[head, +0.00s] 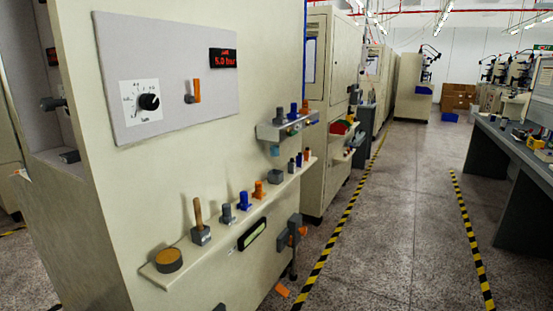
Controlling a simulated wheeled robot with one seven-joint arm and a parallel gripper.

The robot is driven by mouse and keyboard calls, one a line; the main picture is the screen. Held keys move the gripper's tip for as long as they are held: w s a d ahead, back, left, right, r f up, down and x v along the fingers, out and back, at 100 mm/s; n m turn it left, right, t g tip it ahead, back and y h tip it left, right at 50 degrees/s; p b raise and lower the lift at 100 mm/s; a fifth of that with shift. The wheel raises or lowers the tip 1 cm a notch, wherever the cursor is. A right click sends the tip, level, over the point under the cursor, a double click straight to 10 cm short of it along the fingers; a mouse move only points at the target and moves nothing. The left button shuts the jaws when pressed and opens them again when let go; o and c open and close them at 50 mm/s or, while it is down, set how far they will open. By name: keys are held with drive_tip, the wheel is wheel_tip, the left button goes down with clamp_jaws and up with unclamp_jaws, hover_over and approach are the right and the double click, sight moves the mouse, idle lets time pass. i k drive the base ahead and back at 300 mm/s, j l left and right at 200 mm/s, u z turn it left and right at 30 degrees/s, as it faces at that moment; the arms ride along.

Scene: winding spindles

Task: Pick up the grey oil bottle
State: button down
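Two small grey bottle-like things could be the grey oil bottle; at this size I cannot tell which it is. One grey upright thing (280,115) stands on the small upper shelf (268,133), left of a blue one (294,111) and an orange one (305,106). A smaller dark grey one (291,166) stands toward the far end of the long lower shelf (213,240), beside a blue one (299,160) and an orange one (306,155). All stand upright. My gripper is not in view.
The long shelf also holds a round tan-topped tin (169,261), a wooden-handled tool in a grey block (200,234), and blue and orange pieces. A control panel (170,75) is above. The aisle floor (390,230) between striped tapes is clear; a workbench (510,150) stands right.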

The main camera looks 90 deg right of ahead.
sight(291, 164)
drive_tip(key=k+l+u, duration=0.1)
drive_tip(key=k+l, duration=0.15)
drive_tip(key=l, duration=0.25)
drive_tip(key=k+l+u, duration=0.15)
drive_tip(key=l, duration=0.3)
drive_tip(key=k+l+u, duration=0.1)
drive_tip(key=k+l, duration=0.3)
drive_tip(key=k+l+u, duration=0.1)
drive_tip(key=k+l, duration=0.2)
drive_tip(key=l, duration=0.15)
drive_tip(key=k+l+u, duration=0.5)
drive_tip(key=k+l, duration=0.25)
drive_tip(key=l, duration=0.3)
drive_tip(key=k+l+u, duration=0.5)
drive_tip(key=k+l, duration=0.3)
drive_tip(key=k+l+u, duration=0.25)
drive_tip(key=k+u, duration=0.15)
drive_tip(key=k, duration=0.6)
drive_tip(key=k+u, duration=0.4)
drive_tip(key=k, duration=0.6)
drive_tip(key=k+j, duration=0.25)
drive_tip(key=k, duration=0.25)
